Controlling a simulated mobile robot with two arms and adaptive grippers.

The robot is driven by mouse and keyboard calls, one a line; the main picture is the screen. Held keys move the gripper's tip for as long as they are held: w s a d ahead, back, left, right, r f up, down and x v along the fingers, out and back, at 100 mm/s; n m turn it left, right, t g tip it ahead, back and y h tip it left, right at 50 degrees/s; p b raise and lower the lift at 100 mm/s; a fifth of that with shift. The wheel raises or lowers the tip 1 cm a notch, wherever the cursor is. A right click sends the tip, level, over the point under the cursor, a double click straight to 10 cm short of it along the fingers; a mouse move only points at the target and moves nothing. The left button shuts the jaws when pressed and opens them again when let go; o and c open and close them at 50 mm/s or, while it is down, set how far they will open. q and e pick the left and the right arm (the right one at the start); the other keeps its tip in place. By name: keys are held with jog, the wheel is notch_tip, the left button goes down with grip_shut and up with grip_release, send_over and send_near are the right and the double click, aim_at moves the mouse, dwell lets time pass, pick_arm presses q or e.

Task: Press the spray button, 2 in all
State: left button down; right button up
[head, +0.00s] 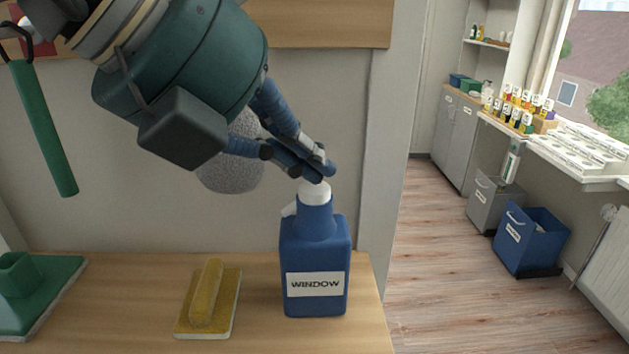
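A blue spray bottle (315,256) with a white label reading "WINDOW" stands upright near the right end of the wooden worktop. Its white head (315,192) points its nozzle or trigger part to the left. My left gripper (318,170) comes down from the upper left, its fingertips together and holding nothing. The tips are right over the white head and hide its top, so the button itself does not show. I cannot tell whether they touch it. My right gripper is not in view.
A yellow scrubber with a handle (208,300) lies left of the bottle on the worktop (258,285). A green handled float (40,295) is at the far left. A green stick (42,130) hangs above. A blue bin (530,240) stands on the floor at right.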

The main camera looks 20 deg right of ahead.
aim_at(310, 190)
pick_arm(q)
jog(key=shift+r, duration=0.5)
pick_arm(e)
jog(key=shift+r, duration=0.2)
pick_arm(q)
jog(key=shift+r+p, duration=1.7)
jog(key=shift+r, duration=0.8)
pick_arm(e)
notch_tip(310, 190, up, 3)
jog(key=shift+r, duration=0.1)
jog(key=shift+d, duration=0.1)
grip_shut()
